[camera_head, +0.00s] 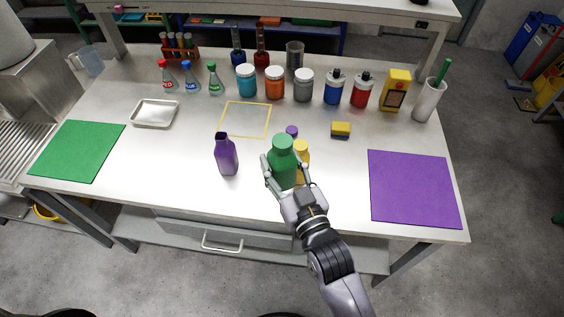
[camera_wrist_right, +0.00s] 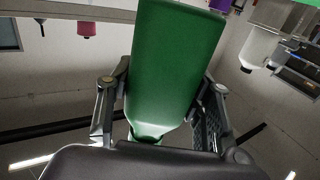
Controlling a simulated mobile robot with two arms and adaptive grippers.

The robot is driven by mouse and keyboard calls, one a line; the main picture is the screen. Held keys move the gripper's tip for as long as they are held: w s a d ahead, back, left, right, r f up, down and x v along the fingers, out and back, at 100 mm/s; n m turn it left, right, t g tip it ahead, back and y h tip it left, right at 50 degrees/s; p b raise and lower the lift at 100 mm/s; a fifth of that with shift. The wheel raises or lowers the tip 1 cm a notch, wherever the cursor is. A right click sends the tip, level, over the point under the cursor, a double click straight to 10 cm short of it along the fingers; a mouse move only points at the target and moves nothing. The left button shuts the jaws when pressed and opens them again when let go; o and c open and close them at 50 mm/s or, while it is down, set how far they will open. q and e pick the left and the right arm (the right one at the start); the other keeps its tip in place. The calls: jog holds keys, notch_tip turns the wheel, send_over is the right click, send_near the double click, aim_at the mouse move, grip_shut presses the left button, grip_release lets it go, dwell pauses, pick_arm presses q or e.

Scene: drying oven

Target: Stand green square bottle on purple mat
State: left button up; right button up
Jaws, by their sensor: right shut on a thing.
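The green square bottle (camera_head: 283,165) is upright or nearly so over the front middle of the table, in the head view. My right gripper (camera_head: 286,184) is shut on it, one finger on each side. The head view hides its base, so I cannot tell how far it is off the table. In the right wrist view the green bottle (camera_wrist_right: 172,60) fills the space between the fingers of the right gripper (camera_wrist_right: 163,105). The purple mat (camera_head: 412,188) lies flat and bare at the right front of the table. My left gripper is not in view.
A yellow bottle (camera_head: 302,151) and a purple-topped item (camera_head: 292,131) stand close behind the held bottle. A purple bottle (camera_head: 226,157) stands to its left. A yellow sponge (camera_head: 341,128) lies behind right. The table between bottle and purple mat looks clear.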

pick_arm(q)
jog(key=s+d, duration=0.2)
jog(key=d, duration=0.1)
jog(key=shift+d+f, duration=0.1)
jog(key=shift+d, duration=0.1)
